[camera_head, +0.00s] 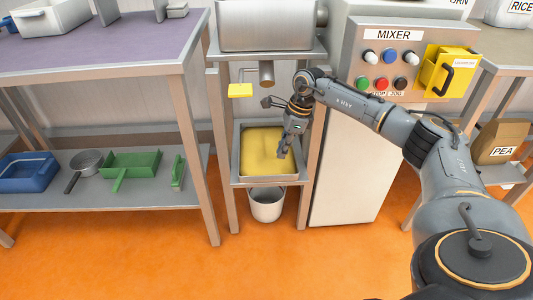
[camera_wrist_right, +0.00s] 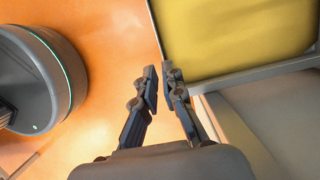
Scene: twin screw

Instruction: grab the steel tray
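The steel tray (camera_head: 265,182) holds a yellow mass and rests on the lower level of the metal stand below the mixer outlet. Its metal rim (camera_wrist_right: 255,74) and yellow contents also show at the upper right of the right wrist view. My right gripper (camera_head: 284,151) points down over the right side of the tray in the head view. In the wrist view its two fingers (camera_wrist_right: 161,88) are a small gap apart, close to a tray corner, with nothing seen between them. Whether a finger touches the rim is unclear. My left gripper is not in view.
A white bucket (camera_head: 267,205) stands on the floor under the tray. The mixer cabinet (camera_head: 345,185) is close on the right, with buttons above. A purple-topped table (camera_head: 100,45) stands left, its lower shelf holding a blue bin, pan and green items. The orange floor in front is clear.

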